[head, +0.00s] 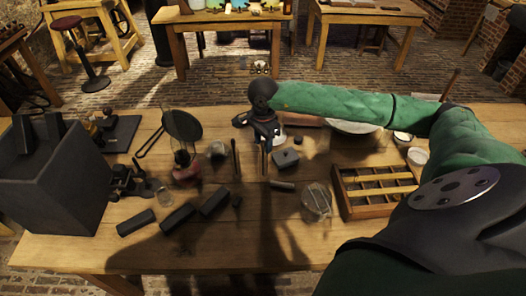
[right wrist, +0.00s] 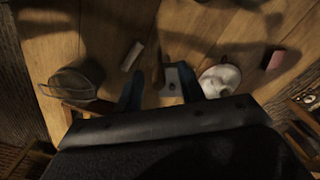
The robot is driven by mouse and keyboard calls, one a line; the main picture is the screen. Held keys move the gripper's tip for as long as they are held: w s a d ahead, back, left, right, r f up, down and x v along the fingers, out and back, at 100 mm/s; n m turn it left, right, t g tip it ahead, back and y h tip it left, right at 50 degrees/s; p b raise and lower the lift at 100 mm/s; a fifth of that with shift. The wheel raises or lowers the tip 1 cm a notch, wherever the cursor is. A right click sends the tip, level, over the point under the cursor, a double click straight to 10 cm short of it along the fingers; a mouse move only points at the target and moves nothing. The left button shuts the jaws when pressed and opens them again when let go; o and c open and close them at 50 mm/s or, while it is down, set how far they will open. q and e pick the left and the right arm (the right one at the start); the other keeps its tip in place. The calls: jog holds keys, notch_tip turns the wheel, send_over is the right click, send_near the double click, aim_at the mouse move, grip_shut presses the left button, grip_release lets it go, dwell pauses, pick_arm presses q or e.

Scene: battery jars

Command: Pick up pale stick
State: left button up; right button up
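A short pale stick (head: 282,184) lies on the wooden table, in front of a dark grey block with a knob (head: 286,158). It also shows in the right wrist view (right wrist: 132,55), lying clear above the left finger. My right gripper (head: 264,152) points down over the table, left of the grey block and behind the stick, not touching it. In the right wrist view its two dark fingers (right wrist: 160,92) stand apart. A brown shape shows between them; I cannot tell whether it is an object. My left gripper is not in view.
A glass jar with wires (head: 316,202) and a divided wooden tray (head: 372,190) stand right of the stick. Several dark bars (head: 178,217) lie at the front left. A large dark box (head: 52,185) fills the left end. The front middle of the table is clear.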

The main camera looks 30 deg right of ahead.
grip_shut()
dwell(0.4)
